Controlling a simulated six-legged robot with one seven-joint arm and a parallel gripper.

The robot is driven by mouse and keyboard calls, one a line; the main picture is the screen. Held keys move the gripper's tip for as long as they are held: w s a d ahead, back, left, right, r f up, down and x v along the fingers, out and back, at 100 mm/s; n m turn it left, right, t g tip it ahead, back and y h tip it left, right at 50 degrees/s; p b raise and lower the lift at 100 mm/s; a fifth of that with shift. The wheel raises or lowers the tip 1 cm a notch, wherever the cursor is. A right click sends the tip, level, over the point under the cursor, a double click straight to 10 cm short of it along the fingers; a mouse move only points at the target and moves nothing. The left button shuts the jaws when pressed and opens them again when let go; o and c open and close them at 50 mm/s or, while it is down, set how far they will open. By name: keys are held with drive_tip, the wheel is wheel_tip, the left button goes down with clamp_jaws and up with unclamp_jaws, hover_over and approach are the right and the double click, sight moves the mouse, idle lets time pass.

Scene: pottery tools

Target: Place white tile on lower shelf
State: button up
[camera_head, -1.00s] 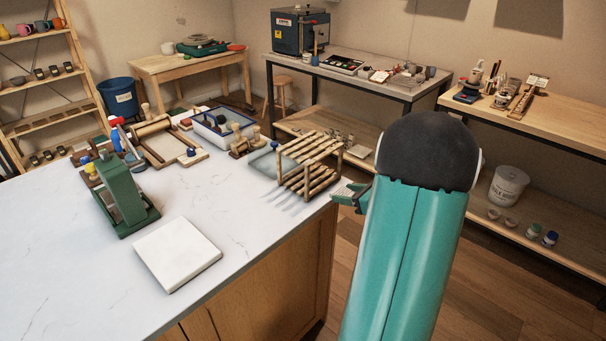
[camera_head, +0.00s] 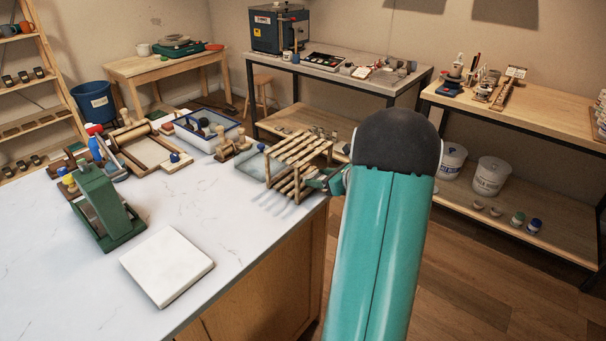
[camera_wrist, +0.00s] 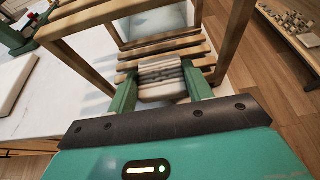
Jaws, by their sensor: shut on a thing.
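The wooden slatted rack (camera_head: 299,160) stands at the far right corner of the white table, with an upper and a lower slatted level. My gripper (camera_head: 328,181) is at its right side, partly hidden by my arm. In the wrist view, the two green fingers of my gripper (camera_wrist: 161,88) are shut on a small pale tile (camera_wrist: 161,91) with a grey banded part at its far end. The tile is at the lower slats (camera_wrist: 170,55), below the upper level. I cannot tell whether it rests on them.
A large white square slab (camera_head: 166,266) lies on the white table (camera_head: 215,210), beside a green press (camera_head: 106,211). A blue-rimmed tray (camera_head: 207,135) and wooden tools are behind. The rack's posts (camera_wrist: 236,40) are close to my fingers.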

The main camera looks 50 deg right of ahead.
sight(310, 174)
drive_tip(key=w, duration=0.2)
drive_tip(key=shift+w+a, duration=0.15)
drive_tip(key=shift+w, duration=0.15)
drive_tip(key=x, duration=0.3)
drive_tip(key=shift+w+r, duration=0.2)
drive_tip(key=shift+w, duration=0.3)
drive_tip(key=shift+a+f, duration=0.1)
drive_tip(key=shift+f, duration=0.25)
drive_tip(key=shift+f, duration=0.15)
drive_tip(key=o, duration=1.1)
